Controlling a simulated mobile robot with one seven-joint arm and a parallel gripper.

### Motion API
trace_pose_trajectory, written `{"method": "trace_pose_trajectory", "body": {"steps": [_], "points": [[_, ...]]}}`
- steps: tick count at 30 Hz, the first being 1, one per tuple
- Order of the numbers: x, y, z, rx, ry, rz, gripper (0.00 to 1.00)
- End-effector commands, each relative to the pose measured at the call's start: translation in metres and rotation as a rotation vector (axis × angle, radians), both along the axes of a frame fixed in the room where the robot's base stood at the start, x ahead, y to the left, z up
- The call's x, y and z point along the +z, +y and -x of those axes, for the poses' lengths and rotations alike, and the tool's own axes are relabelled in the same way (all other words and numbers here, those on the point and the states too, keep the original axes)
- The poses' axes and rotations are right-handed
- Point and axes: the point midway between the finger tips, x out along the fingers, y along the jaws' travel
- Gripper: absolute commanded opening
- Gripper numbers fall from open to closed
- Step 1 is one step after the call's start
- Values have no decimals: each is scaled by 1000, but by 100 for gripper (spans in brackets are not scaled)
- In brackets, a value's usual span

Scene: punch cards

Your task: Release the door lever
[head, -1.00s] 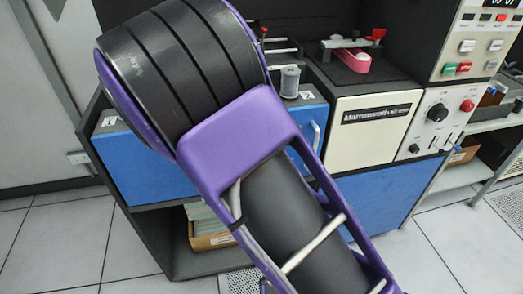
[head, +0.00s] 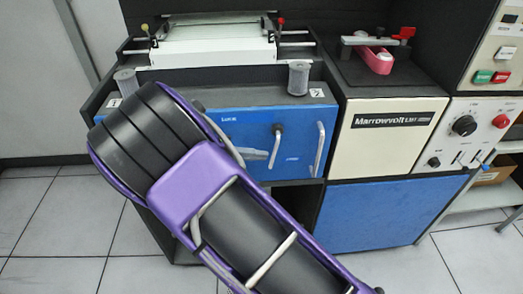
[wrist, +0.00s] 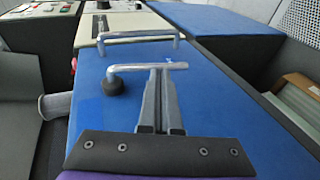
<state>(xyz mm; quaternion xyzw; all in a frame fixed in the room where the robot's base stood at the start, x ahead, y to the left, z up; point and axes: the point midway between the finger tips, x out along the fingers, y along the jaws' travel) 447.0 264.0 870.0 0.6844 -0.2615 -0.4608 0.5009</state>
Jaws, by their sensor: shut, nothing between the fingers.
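The door lever (head: 276,147) is a grey metal bar hanging from a dark round hub on the blue door (head: 235,122). In the wrist view the lever (wrist: 128,68) runs sideways from its black hub, across the fingertips. My gripper (head: 266,155) reaches in from the left beside the lever's lower part. In the wrist view my gripper (wrist: 160,72) has its fingers together with nothing between them. The tips overlap the lever there; I cannot tell whether they touch it. My arm hides the door's left part.
A fixed metal handle (head: 319,150) is on the door right of the lever; it also shows in the wrist view (wrist: 138,36). Grey cylinders (head: 299,78) stand on the ledge above. A cream Marrowvolt panel (head: 385,135) and a control panel (head: 470,125) are further right.

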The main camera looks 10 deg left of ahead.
Motion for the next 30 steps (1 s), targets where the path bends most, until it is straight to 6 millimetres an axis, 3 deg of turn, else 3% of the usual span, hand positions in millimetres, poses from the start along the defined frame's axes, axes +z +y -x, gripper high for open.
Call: {"method": "trace_pose_trajectory", "body": {"steps": [30], "points": [[-12,-10,9,-5,3,1,0]]}}
